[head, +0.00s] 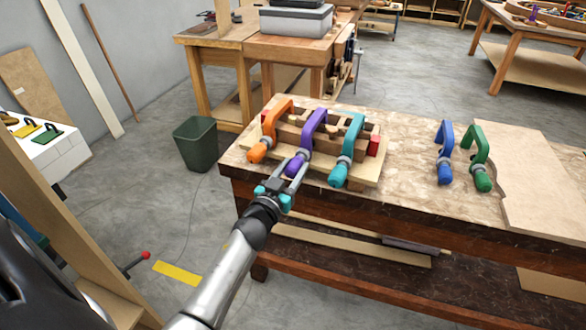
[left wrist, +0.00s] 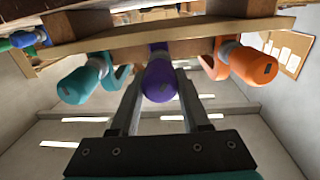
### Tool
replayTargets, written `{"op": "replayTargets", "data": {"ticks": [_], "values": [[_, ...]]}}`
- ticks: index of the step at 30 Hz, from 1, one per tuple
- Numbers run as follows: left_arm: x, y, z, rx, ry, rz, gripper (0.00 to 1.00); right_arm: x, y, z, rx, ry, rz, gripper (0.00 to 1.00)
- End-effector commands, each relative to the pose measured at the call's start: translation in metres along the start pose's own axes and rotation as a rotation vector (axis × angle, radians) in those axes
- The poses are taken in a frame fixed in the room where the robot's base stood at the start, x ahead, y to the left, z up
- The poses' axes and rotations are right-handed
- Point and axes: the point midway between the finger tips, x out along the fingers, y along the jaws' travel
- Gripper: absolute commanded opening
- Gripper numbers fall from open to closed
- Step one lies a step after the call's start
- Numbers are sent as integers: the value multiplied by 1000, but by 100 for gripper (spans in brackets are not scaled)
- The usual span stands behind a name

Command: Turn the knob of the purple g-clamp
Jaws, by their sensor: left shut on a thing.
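The purple g-clamp (head: 315,125) sits on the wooden form at the bench's front left, between an orange clamp (head: 278,118) and a teal clamp (head: 350,140). Its purple knob (head: 294,165) points toward me. My left gripper (head: 298,174) is at this knob, with its fingers on either side, shut on it. In the left wrist view the purple knob (left wrist: 160,80) sits between the two fingers (left wrist: 160,88). The orange knob (left wrist: 252,66) and teal knob (left wrist: 78,85) flank it. My right gripper is not in view.
The workbench (head: 410,140) also holds a blue clamp (head: 445,150) and a green clamp (head: 480,160) to the right, beside a flat board (head: 530,180). A dark green bin (head: 196,145) stands on the floor left of the bench.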

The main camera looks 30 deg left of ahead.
Motion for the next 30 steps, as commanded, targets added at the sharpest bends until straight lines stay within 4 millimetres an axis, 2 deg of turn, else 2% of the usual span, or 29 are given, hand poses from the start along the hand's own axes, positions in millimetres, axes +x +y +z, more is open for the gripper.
{"op": "replayTargets", "data": {"ticks": [8, 14, 30], "values": [[0, 0, 0, 19, -1, 0, 0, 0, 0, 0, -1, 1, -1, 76], [0, 0, 0, 101, -1, 0, 0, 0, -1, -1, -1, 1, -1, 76], [0, 2, 1, 575, -1, 1, 0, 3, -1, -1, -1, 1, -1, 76]]}}
